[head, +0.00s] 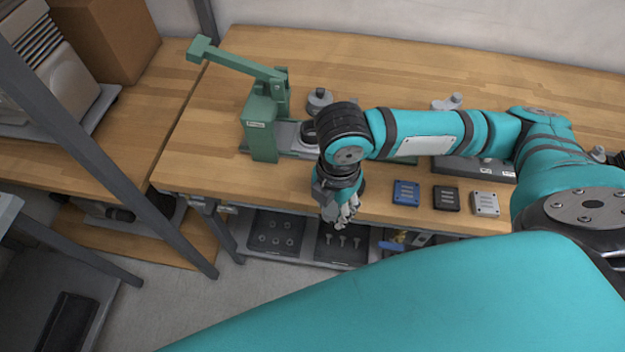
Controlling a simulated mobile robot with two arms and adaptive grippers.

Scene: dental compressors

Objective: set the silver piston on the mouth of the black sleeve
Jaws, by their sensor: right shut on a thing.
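My right gripper (341,216) points down at the front edge of the bench, in the middle of the view. It is shut on a silver-grey thing that seems to be the silver piston. The fingers hide most of it, so its shape and tilt cannot be made out. A dark round part, seemingly the black sleeve (308,132), stands on the base of the green press, up and left of the gripper. My right wrist partly covers it, and its mouth is not clear. My left gripper is not in view.
The green press (263,115) has a lever reaching to the upper left. A grey knobbed part (320,99) stands behind my wrist. Blue (405,193), black (446,198) and grey (485,203) blocks lie along the front edge. Trays of small parts (342,246) sit on the shelf below.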

